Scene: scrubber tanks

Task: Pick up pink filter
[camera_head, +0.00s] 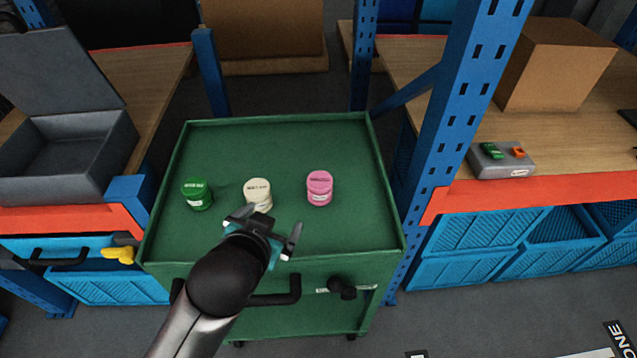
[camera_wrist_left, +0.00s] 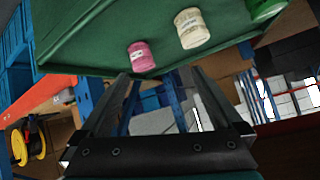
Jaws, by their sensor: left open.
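The pink filter (camera_head: 320,188) stands upright on the right part of the green cart top (camera_head: 285,145). It also shows in the left wrist view (camera_wrist_left: 141,56), beyond the fingertips. A cream filter (camera_head: 258,193) stands to its left, and a green filter (camera_head: 197,194) stands further left. My left gripper (camera_head: 264,222) is open and empty above the near part of the cart top. It is in front of the cream filter, to the left of and nearer than the pink filter. My right gripper is not in view.
A blue rack post (camera_head: 455,110) rises right of the cart. A wooden shelf at right holds a cardboard box (camera_head: 555,65) and a grey button box (camera_head: 501,160). A grey open case (camera_head: 65,150) sits at left. The cart top behind the filters is clear.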

